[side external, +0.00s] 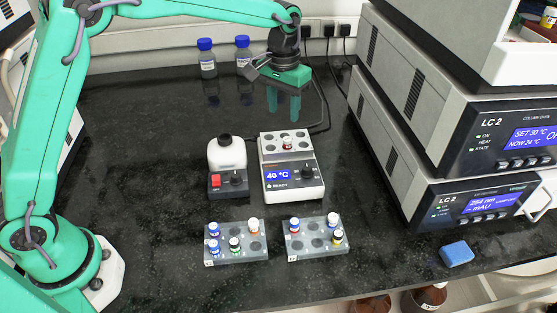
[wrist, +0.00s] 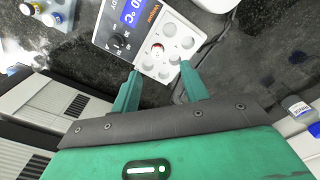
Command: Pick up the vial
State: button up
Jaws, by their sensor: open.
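My gripper (side external: 283,100) is open and empty, high above the bench behind the heater block. In the wrist view its two green fingers (wrist: 160,70) are apart, with nothing between them. One vial with a red and white top (side external: 288,142) stands in a well of the heater block (side external: 291,183); it also shows in the wrist view (wrist: 157,48), just beyond the fingertips. More vials with coloured caps stand in the left rack (side external: 236,257) and the right rack (side external: 316,254). I cannot tell which vial is meant.
A white vortex mixer (side external: 227,155) stands left of the heater block. Two blue-capped bottles (side external: 207,58) stand at the back wall. Stacked LC instruments (side external: 470,190) fill the right side. A blue sponge (side external: 457,253) lies at the front right. The bench's left part is clear.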

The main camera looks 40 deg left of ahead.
aim_at(287, 139)
jog(key=shift+w+d+f, duration=0.4)
jog(key=shift+f, duration=0.3)
jog(key=shift+f, duration=0.1)
jog(key=shift+f, duration=3.8)
grip_shut()
